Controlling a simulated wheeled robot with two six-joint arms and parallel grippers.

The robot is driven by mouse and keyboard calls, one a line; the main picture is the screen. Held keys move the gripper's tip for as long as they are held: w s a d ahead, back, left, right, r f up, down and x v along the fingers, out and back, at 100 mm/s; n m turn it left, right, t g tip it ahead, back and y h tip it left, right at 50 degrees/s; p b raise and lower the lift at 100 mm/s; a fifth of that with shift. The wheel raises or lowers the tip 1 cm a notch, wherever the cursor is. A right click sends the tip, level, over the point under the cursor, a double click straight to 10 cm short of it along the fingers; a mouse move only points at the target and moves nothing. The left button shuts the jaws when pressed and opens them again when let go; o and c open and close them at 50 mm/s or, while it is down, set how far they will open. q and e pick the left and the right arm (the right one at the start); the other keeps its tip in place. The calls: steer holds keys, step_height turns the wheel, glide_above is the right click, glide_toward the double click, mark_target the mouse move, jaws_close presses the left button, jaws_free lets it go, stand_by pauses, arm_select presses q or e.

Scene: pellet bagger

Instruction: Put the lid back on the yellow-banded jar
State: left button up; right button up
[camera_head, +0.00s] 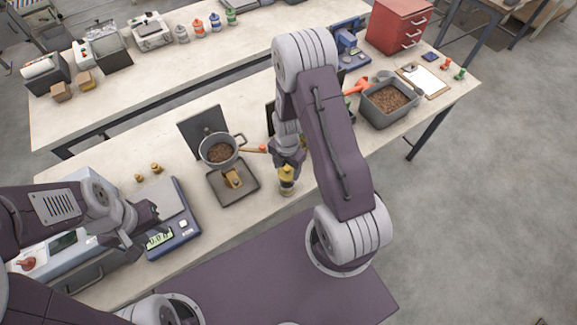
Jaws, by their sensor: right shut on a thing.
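The yellow-banded jar (286,186) stands upright near the front edge of the near table, right of the dark tray. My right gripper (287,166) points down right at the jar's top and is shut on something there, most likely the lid. The lid itself is mostly hidden by the fingers, and I cannot tell whether it touches the jar's rim. My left gripper (147,222) hangs over the scale at the left, empty, and its fingers look apart.
A pot of pellets (220,153) stands behind the dark tray (246,194), left of the jar. The scale (180,235) is further left. A grey bin of pellets (370,113) and a red drawer unit (398,25) are at the right. My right arm hides part of the table.

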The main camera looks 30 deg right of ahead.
mark_target(287, 175)
steer(key=shift+w+a+f+b, duration=0.1)
steer(key=shift+a+f+b, duration=0.1)
steer(key=shift+f+b, duration=0.25)
steer(key=shift+a+f+b, duration=0.15)
steer(key=shift+f+b, duration=0.05)
steer(key=shift+f, duration=0.45)
steer(key=shift+d+f+b, duration=0.15)
steer(key=shift+f+b, duration=0.3)
steer(key=shift+f, duration=0.15)
steer(key=shift+d+f+b, duration=0.15)
steer(key=shift+f+b, duration=0.3)
steer(key=shift+f, duration=0.1)
steer(key=shift+s+d+f+b, duration=0.15)
steer(key=shift+s+f+b, duration=0.05)
steer(key=shift+f+b, duration=0.35)
steer(key=shift+w+a+r, duration=0.1)
steer(key=shift+a, duration=0.15)
steer(key=shift+d, duration=0.15)
steer(key=shift+f+b, duration=0.2)
steer(key=shift+b, duration=0.35)
